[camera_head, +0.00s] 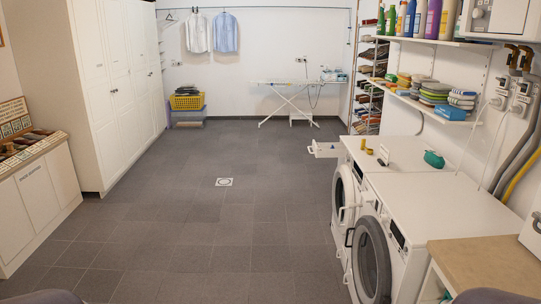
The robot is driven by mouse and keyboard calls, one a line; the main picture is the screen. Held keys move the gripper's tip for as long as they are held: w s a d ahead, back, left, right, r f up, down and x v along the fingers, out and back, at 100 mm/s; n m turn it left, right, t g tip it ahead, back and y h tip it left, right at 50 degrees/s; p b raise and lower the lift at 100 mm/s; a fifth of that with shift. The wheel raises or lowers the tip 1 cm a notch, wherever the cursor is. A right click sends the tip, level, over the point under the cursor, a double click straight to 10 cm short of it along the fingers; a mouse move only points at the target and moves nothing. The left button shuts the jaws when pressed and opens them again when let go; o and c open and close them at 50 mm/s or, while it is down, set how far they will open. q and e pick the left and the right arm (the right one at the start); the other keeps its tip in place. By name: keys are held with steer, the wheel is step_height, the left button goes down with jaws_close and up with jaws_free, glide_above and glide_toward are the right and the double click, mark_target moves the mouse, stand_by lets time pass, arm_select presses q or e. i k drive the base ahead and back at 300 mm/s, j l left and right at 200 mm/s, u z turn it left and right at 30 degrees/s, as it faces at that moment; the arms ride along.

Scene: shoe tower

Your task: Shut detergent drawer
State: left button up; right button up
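A white detergent drawer (325,150) sticks out to the left from the upper front of the farther white washing machine (343,192). It is pulled open, and its details are too small to make out. The machine's round door is in the front below the drawer. Neither of my grippers is in view. Only dark rounded parts, probably of my own body, show at the bottom left and bottom right edges, far from the drawer.
A nearer front-loading machine (372,258) stands beside the farther one. A green item (434,159) and small yellow items lie on top. A beige-topped counter (485,264) is at the lower right. The tiled floor (210,235) left of the machines is clear.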

mark_target(320, 150)
steer(key=i+z, duration=0.1)
steer(key=i, duration=0.4)
steer(key=i+j+z, duration=0.1)
steer(key=i, duration=0.45)
steer(key=i+j+z, duration=0.1)
steer(key=i, duration=0.4)
steer(key=i+j+z, duration=0.1)
steer(key=i+j, duration=0.15)
steer(key=i, duration=0.95)
steer(key=i+j+z, duration=0.1)
steer(key=i, duration=0.55)
steer(key=i+j, duration=0.1)
steer(key=i, duration=0.6)
steer(key=i+j+z, duration=0.1)
steer(key=i, duration=0.6)
